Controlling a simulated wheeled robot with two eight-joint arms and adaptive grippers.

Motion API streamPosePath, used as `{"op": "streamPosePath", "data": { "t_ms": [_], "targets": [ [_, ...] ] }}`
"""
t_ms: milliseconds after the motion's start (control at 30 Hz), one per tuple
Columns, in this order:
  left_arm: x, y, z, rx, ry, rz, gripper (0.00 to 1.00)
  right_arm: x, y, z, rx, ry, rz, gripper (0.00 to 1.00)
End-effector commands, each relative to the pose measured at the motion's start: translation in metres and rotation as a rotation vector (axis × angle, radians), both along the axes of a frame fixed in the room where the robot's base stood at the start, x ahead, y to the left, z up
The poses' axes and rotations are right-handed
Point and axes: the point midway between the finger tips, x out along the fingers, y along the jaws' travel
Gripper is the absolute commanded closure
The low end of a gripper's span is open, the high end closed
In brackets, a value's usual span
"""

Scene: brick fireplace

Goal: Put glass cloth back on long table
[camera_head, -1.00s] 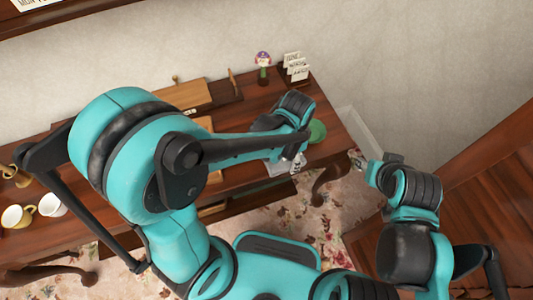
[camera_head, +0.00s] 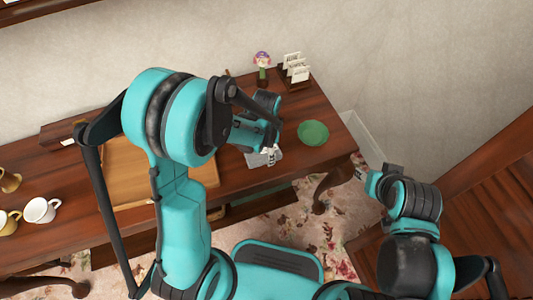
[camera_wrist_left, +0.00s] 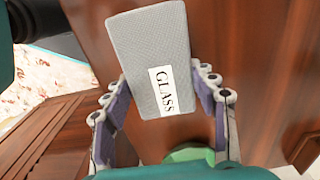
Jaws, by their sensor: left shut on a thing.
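The glass cloth is a grey woven rectangle with a white "GLASS" label; it shows in the left wrist view (camera_wrist_left: 142,45) and in the head view (camera_head: 262,158). My left gripper (camera_head: 268,153) is over the front edge of the long table (camera_head: 290,160). In the left wrist view its fingers (camera_wrist_left: 165,100) stand on both sides of the cloth's label end, shut on it. The wood of the table lies behind the cloth; I cannot tell whether the cloth touches it. My right gripper (camera_head: 362,174) is off the table's right end, and its fingers are too small to read.
A green plate (camera_head: 313,133) lies to the right of the left gripper. A card holder (camera_head: 296,69) and a small figure (camera_head: 262,64) stand at the back edge. A wooden tray (camera_head: 125,170) and a white mug (camera_head: 41,210) are on the left. The front right tabletop is clear.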

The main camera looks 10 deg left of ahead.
Motion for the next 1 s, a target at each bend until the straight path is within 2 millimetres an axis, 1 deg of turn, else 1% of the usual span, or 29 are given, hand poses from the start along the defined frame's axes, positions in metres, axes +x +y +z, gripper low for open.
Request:
{"op": "streamPosePath", "data": {
  "t_ms": [33, 233, 367, 400, 467, 500, 833, 933, 1000],
  "targets": [
    [0.0, 0.0, -0.006, 0.0, 0.0, 0.0, 0.69, 0.0, 0.0, -0.004, 0.0, 0.0, 0.0, 0.6],
    [0.0, 0.0, -0.004, 0.0, 0.0, 0.0, 0.69, 0.0, 0.0, -0.001, 0.0, 0.0, 0.0, 0.6],
    [0.0, 0.0, -0.007, 0.0, 0.0, 0.0, 0.69, 0.0, 0.0, -0.005, 0.0, 0.0, 0.0, 0.6],
    [0.0, 0.0, -0.008, 0.0, 0.0, 0.0, 0.4, 0.0, 0.0, -0.006, 0.0, 0.0, 0.0, 0.6],
    [0.0, 0.0, -0.007, 0.0, 0.0, 0.0, 0.24, 0.0, 0.0, -0.005, 0.0, 0.0, 0.0, 0.6],
    [0.0, 0.0, -0.007, 0.0, 0.0, 0.0, 0.22, 0.0, 0.0, -0.005, 0.0, 0.0, 0.0, 0.6],
    [0.0, 0.0, -0.004, 0.0, 0.0, 0.001, 0.22, 0.0, 0.0, -0.002, 0.0, 0.0, 0.0, 0.6],
    [0.0, 0.0, 0.006, 0.0, 0.0, 0.001, 0.22, 0.0, 0.0, 0.004, 0.0, 0.0, 0.0, 0.6],
    [0.0, 0.0, 0.019, 0.0, 0.0, 0.001, 0.22, 0.0, 0.0, 0.01, 0.0, 0.0, 0.0, 0.6]
  ]
}}
